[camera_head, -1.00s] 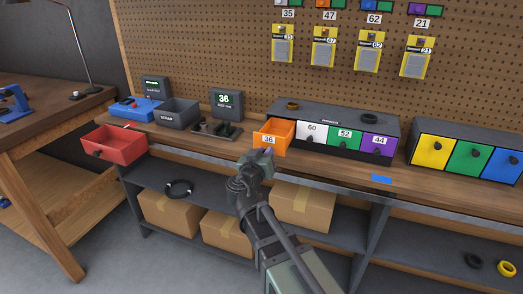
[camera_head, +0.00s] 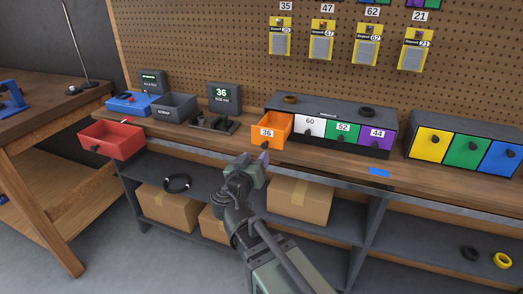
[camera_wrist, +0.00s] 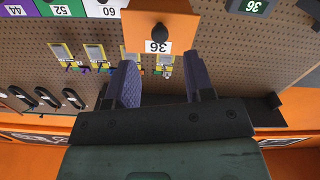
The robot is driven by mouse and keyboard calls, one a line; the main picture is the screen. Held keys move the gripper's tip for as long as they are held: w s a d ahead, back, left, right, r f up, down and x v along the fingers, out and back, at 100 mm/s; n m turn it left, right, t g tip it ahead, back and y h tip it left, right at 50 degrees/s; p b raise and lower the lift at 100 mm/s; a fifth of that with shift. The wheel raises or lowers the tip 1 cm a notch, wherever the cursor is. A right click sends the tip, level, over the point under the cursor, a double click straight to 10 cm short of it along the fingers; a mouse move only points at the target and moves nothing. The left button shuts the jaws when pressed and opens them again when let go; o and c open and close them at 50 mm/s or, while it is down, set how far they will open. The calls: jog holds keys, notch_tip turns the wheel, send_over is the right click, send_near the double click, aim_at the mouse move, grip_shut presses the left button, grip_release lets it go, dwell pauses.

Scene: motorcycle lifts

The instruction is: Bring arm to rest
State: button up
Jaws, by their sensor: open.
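My gripper (camera_head: 254,160) is in front of the bench, below and just left of the orange drawer (camera_head: 268,133) labelled 36. Its jaws are open and empty. The orange drawer is pulled out from the grey cabinet (camera_head: 335,112). In the wrist view, which is upside down, the two purple fingers (camera_wrist: 160,85) stand apart, with the orange drawer front and its dark knob beyond them. A gap shows between the fingertips and the knob in the head view. My arm reaches up from the lower middle.
A red drawer (camera_head: 112,142) juts out at the left of the bench. White, green and purple drawers are shut beside the orange one. Cardboard boxes (camera_head: 298,203) stand on the shelf below. A blue patch (camera_head: 379,171) lies on the bench edge. Open floor lies at the lower left.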

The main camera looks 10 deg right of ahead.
jog(key=v, duration=0.4)
jog(key=shift+s, duration=0.15)
jog(key=s+d+f+n+g+y, duration=0.2)
jog(key=s+d+f+g+y, duration=0.15)
jog(key=s+f+g, duration=0.4)
jog(key=s+d+f+n+g+y, duration=0.25)
jog(key=s+f+g+y, duration=0.2)
jog(key=f+g, duration=0.45)
jog(key=d+r+m+t+y+p, duration=0.1)
jog(key=d+r+p, duration=0.2)
jog(key=r+p, duration=1.1)
jog(key=shift+w+d+r+p, duration=0.2)
jog(key=shift+w+p, duration=0.05)
jog(key=shift+p, duration=0.3)
